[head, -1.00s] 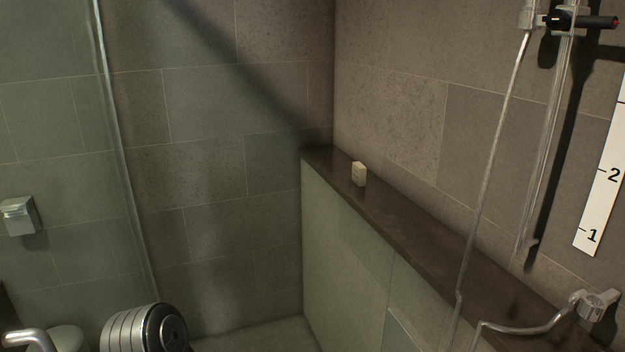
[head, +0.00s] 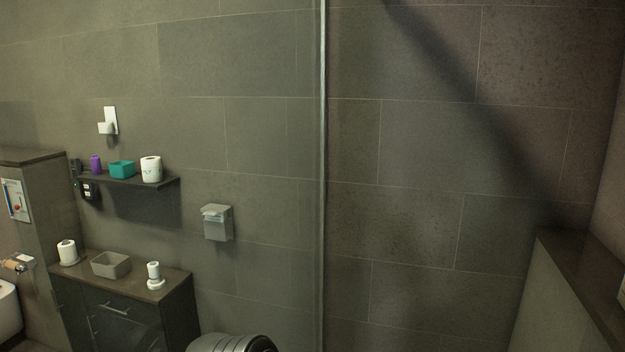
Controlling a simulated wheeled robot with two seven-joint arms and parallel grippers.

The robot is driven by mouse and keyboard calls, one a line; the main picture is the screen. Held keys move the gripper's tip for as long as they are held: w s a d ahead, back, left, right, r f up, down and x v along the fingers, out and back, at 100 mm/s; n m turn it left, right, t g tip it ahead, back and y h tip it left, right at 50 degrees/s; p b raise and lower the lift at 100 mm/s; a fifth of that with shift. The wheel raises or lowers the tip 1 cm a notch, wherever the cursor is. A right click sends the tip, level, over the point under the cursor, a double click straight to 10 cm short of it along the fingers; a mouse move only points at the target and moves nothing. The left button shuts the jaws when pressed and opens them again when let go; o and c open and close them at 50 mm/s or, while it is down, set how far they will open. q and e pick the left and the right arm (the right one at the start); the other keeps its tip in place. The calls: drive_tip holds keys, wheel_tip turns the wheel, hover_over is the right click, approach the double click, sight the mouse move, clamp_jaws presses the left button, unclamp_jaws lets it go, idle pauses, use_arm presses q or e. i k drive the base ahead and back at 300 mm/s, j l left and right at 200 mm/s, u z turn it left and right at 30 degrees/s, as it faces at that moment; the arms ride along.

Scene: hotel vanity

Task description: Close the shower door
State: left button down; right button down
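The shower's clear glass panel shows in the head view as a tall vertical edge (head: 323,180) near the middle. The wall left of this edge looks slightly greener, as if seen through the glass. I cannot tell whether this panel is the door itself or a fixed pane. No handle or hinge of the door is visible, and I cannot tell how far open it stands. Neither of my grippers is in view.
Left are a dark cabinet (head: 180,315) with a grey bin (head: 111,265) and rolls on top, a wall shelf (head: 130,181) with a teal box (head: 122,169), and a paper holder (head: 217,222). A dark-topped ledge (head: 590,270) stands at the right.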

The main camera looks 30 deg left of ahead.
sight(315, 339)
drive_tip(key=i+u, duration=0.15)
drive_tip(key=i, duration=0.95)
drive_tip(key=i+u, duration=0.15)
drive_tip(key=i, duration=0.95)
drive_tip(key=l, duration=0.1)
